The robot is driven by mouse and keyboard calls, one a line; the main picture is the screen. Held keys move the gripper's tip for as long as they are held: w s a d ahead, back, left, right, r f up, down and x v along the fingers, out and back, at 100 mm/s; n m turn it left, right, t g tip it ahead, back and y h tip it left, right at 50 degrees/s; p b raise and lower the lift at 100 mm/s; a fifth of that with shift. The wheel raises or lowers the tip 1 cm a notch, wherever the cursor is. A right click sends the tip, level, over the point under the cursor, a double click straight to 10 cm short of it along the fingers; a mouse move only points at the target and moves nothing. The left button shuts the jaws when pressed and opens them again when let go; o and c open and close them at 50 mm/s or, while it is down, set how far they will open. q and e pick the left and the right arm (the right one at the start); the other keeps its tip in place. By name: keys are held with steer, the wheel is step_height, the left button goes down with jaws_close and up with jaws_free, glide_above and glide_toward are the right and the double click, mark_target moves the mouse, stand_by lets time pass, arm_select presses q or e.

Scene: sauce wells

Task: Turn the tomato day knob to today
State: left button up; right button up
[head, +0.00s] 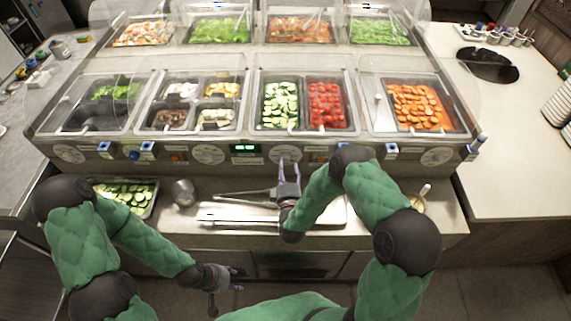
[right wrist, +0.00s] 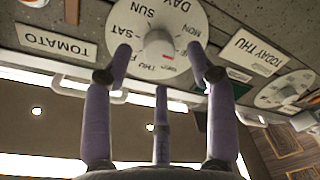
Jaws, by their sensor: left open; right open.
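The tomato day dial (right wrist: 185,20) is a white disc with day names and a round knob (right wrist: 160,42) at its centre. A TOMATO label (right wrist: 55,40) is on its left and a TODAY THU label (right wrist: 252,52) on its right. Small red marks show below the knob; the day it points to is too unclear to tell. My right gripper (right wrist: 160,62) is open, its fingers spread on either side below the knob, without visible contact. In the head view my right gripper (head: 288,168) is in front of the dial (head: 284,153). My left gripper (head: 226,279) is open and empty, low in front of the counter.
More dials (head: 208,154) line the counter's front panel. Tomatoes (head: 327,103) and other foods fill wells above. A cutting board (head: 225,213), a metal cup (head: 183,192) and a cucumber tray (head: 151,209) are on the lower shelf near my arms.

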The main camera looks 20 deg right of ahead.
mark_target(285, 158)
steer(key=shift+w+d, duration=0.2)
steer(key=shift+w, duration=1)
steer(key=c, duration=1.1)
steer(key=shift+c, duration=0.2)
